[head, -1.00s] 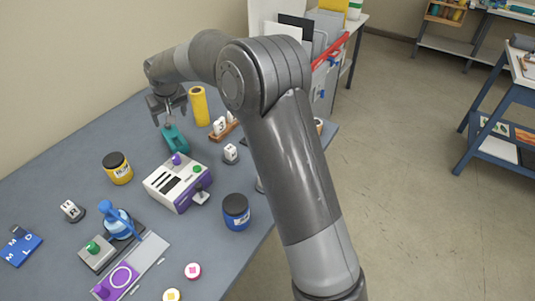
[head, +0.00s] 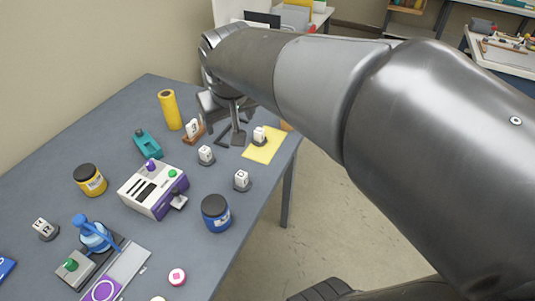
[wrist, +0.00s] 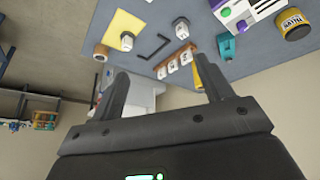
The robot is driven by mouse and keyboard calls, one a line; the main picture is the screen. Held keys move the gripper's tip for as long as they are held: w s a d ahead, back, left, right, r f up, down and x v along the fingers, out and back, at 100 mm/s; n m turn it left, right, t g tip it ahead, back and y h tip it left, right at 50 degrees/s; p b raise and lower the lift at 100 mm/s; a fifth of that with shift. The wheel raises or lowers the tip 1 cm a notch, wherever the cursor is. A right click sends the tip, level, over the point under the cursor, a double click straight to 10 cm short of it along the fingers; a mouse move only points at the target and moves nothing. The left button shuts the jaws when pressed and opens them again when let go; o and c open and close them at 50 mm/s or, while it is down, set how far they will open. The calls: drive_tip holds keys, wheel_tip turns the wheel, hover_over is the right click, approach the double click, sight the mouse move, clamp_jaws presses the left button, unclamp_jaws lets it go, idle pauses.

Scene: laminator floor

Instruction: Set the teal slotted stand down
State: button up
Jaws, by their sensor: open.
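The teal slotted stand (head: 147,144) rests on the blue-grey table, left of the yellow cylinder and behind the white and purple device. It also shows in the wrist view (wrist: 227,45), beyond the right finger and outside the jaws. My gripper (wrist: 165,84) is open, with its two dark fingers spread and nothing between them. In the head view my gripper (head: 232,122) is over the table's right part, well to the right of the stand and apart from it. My arm partly hides the gripper there, so its fingertips are hard to make out.
A yellow cylinder (head: 170,109) and a wooden rack with white tiles (head: 193,131) stand between the stand and my gripper. A yellow sheet (head: 263,152) bears a white-tiled piece. Dark angled marks (wrist: 153,46) lie on the table. A yellow jar (head: 90,181) and blue jar (head: 215,212) stand nearer.

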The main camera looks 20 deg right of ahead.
drive_tip(key=s+d+f, duration=0.2)
drive_tip(key=s, duration=0.5)
drive_tip(key=s+d+f+m, duration=0.1)
drive_tip(key=s+d+f, duration=0.1)
drive_tip(key=s, duration=0.5)
drive_tip(key=shift+s+d+m, duration=0.15)
drive_tip(key=shift+d+m, duration=0.15)
drive_tip(key=shift+d, duration=0.25)
drive_tip(key=shift+r, duration=0.1)
idle(6.0)
